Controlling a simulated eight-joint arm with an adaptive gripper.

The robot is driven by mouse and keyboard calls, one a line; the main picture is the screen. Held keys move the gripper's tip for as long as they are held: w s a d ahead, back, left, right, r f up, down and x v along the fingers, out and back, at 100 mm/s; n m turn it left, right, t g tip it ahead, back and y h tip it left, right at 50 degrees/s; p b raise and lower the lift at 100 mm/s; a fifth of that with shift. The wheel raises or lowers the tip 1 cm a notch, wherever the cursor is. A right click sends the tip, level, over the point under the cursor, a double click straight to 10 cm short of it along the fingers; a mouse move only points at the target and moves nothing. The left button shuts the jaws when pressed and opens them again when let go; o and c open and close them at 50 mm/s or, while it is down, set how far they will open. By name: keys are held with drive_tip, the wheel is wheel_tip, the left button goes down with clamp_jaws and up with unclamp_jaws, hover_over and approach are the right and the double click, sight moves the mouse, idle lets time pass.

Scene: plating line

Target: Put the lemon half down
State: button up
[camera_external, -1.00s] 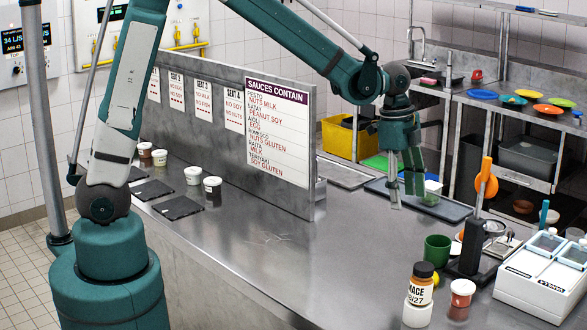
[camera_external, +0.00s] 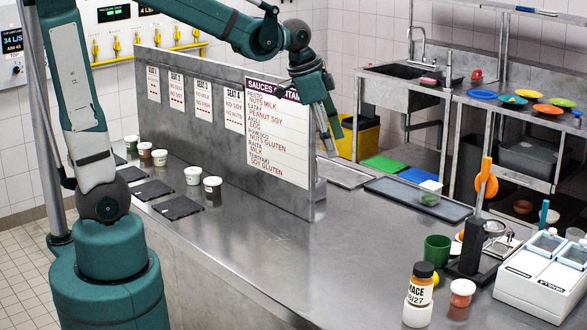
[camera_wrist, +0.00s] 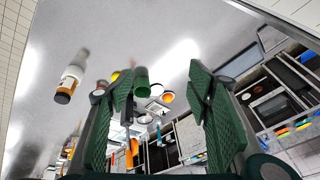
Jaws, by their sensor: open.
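My gripper (camera_external: 331,138) is open and empty, raised in front of the sauces sign in the external view. Its two green fingers stand well apart in the wrist view (camera_wrist: 165,105), with nothing between them. A bit of yellow also shows beside the green cup in the wrist view (camera_wrist: 115,76). My gripper is far from it and does not touch it.
The labelled bottle (camera_external: 420,284), green cup (camera_external: 437,249), red-and-white tub (camera_external: 461,293) and orange-handled stand (camera_external: 486,185) crowd the right end. A dark tray (camera_external: 400,192) holds a clear container (camera_external: 430,192). The sign board (camera_external: 280,140) rises behind. The middle counter is clear.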

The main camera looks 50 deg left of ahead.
drive_tip(key=s+a+n+t+y, duration=0.1)
drive_tip(key=s+a+n+t, duration=0.2)
drive_tip(key=s+a+n, duration=0.6)
drive_tip(key=s+a, duration=0.8)
drive_tip(key=shift+r+n+t+y, duration=0.3)
drive_tip(key=shift+r, duration=0.05)
drive_tip(key=shift+f, duration=0.1)
wheel_tip(320, 180, down, 9)
drive_tip(key=b, duration=0.9)
drive_tip(key=shift+f, duration=0.2)
idle(0.4)
